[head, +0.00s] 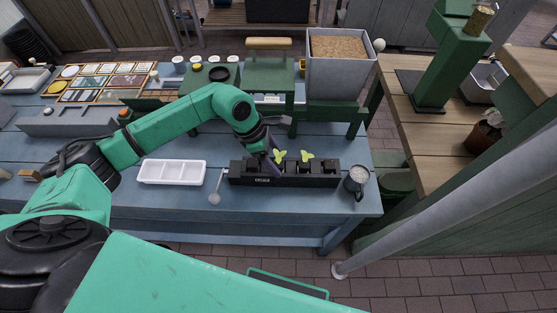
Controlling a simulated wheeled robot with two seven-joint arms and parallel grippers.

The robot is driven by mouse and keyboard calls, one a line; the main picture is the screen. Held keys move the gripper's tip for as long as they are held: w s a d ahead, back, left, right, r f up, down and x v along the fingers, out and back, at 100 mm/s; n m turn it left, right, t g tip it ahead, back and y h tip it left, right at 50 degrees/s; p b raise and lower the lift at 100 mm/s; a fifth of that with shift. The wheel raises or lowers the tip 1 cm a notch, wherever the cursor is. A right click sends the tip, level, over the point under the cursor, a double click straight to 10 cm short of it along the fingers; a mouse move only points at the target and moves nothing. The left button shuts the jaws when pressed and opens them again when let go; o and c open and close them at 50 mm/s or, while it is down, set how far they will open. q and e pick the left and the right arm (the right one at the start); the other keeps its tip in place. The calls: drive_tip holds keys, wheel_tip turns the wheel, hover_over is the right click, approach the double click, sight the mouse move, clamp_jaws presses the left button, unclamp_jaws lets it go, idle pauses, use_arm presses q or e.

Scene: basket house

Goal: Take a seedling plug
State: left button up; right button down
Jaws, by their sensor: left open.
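A black seedling tray (318,181) stands near the front edge of the blue table. Two light green seedlings (306,156) rise from its middle part; the other one (280,157) is close to my gripper. My left gripper (275,165) reaches down over the tray, just left of the seedlings. It is open, and its fingertips are partly hidden by the wrist and too small to see clearly. I cannot tell whether it touches a plug. My right gripper is not in view.
A white compartment tray (171,172) and a spoon (215,188) lie left of the black tray. A dark mug (356,180) with pale contents stands right of it. A grey bin of soil (338,75) and a green stand (268,78) are behind. A grey pole (440,205) crosses the right side.

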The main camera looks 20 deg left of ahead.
use_arm(q)
drive_tip(key=shift+d+f, duration=0.15)
drive_tip(key=shift+f, duration=0.2)
clamp_jaws()
idle(0.3)
